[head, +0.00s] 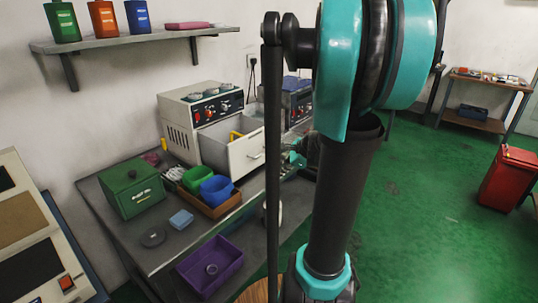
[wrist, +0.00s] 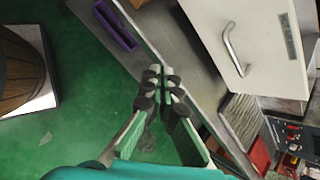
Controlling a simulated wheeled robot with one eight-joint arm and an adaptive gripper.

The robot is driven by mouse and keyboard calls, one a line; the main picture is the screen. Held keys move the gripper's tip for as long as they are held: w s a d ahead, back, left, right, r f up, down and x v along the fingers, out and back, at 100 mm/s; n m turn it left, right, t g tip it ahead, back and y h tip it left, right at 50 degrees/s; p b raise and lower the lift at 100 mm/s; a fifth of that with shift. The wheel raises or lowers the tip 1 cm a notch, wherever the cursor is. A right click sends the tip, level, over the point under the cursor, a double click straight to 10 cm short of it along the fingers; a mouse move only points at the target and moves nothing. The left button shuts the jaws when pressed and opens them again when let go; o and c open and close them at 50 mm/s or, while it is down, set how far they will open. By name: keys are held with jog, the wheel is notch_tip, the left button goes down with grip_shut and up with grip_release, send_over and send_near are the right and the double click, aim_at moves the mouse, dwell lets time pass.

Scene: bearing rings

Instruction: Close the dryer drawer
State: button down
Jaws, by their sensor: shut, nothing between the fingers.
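The dryer (head: 190,117) is a cream box with knobs on the workbench. Its drawer (head: 247,154) is pulled out toward the bench's front side, with a yellow item (head: 236,135) inside. In the wrist view the drawer's white front (wrist: 205,15) and metal handle (wrist: 233,50) are at the upper right. My gripper (wrist: 161,75) has its fingertips together with nothing between them. It is left of and below the handle in that view, apart from it, over the bench edge. In the head view my arm hides most of the gripper.
A second machine (head: 298,98) is beyond the dryer.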

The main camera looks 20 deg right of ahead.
aim_at(231, 141)
jog(key=w+d+r+m+t+y, duration=0.1)
jog(key=w+d+r+m+t, duration=0.1)
jog(key=w+d+r+m, duration=0.35)
jog(key=w+a+f+m, duration=0.2)
jog(key=w+a+f, duration=0.3)
jog(key=w+f, duration=0.2)
jog(key=shift+w+a, duration=0.15)
jog(key=shift+w, duration=1.15)
jog(key=shift+m, duration=0.25)
jog(key=w+a, duration=0.4)
jog(key=w, duration=0.1)
jog(key=w+a, duration=0.4)
jog(key=w, duration=0.2)
jog(key=w+a, duration=0.4)
jog(key=w, duration=0.1)
jog(key=shift+w, duration=0.2)
jog(key=shift+r, duration=0.1)
